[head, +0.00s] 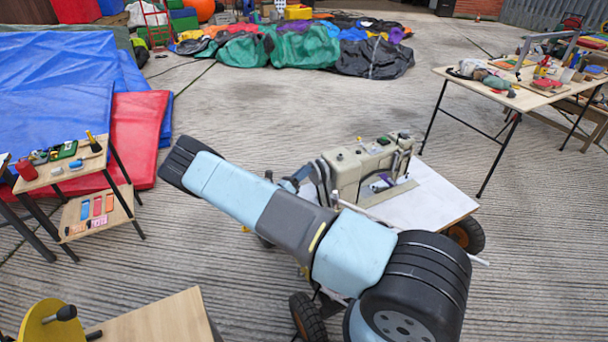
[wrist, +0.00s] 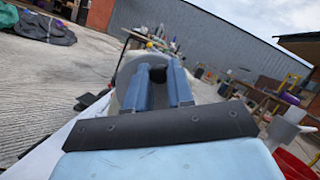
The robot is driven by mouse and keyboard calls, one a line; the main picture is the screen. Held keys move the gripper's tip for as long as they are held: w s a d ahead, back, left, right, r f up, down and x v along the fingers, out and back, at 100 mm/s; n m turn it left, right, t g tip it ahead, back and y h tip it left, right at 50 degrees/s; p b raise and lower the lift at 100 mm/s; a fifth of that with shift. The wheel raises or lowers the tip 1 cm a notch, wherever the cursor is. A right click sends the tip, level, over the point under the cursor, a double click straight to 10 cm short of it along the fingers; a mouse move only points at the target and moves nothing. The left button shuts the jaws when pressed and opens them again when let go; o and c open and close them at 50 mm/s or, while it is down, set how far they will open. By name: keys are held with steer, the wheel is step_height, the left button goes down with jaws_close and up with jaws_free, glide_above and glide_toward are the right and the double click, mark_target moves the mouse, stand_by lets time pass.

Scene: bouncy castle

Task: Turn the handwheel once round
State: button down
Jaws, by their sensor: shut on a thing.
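A beige sewing machine (head: 362,170) stands on a white-topped wheeled cart (head: 435,195). My gripper (head: 318,182) is at the machine's left end, partly behind my own arm. In the wrist view my gripper (wrist: 157,92) has its two blue fingers closed on a dark part between them, which looks like the handwheel (wrist: 158,75). The machine's beige body shows behind the fingers. Most of the wheel is hidden by my fingers and arm, so its turn angle cannot be told.
A yellow disc with a black knob (head: 52,325) is at the bottom left by a wooden tabletop (head: 165,318). A cluttered table (head: 525,95) stands at the right. A small table (head: 65,170) and mats are at the left. Concrete behind the cart is clear.

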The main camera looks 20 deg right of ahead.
steer(key=shift+w+a+n+t+y, duration=0.15)
steer(key=shift+n+t+y, duration=0.15)
steer(key=shift+n, duration=0.3)
steer(key=c, duration=1)
jaws_free()
steer(key=v, duration=1.3)
steer(key=shift+a+f, duration=0.2)
steer(key=shift+a, duration=0.15)
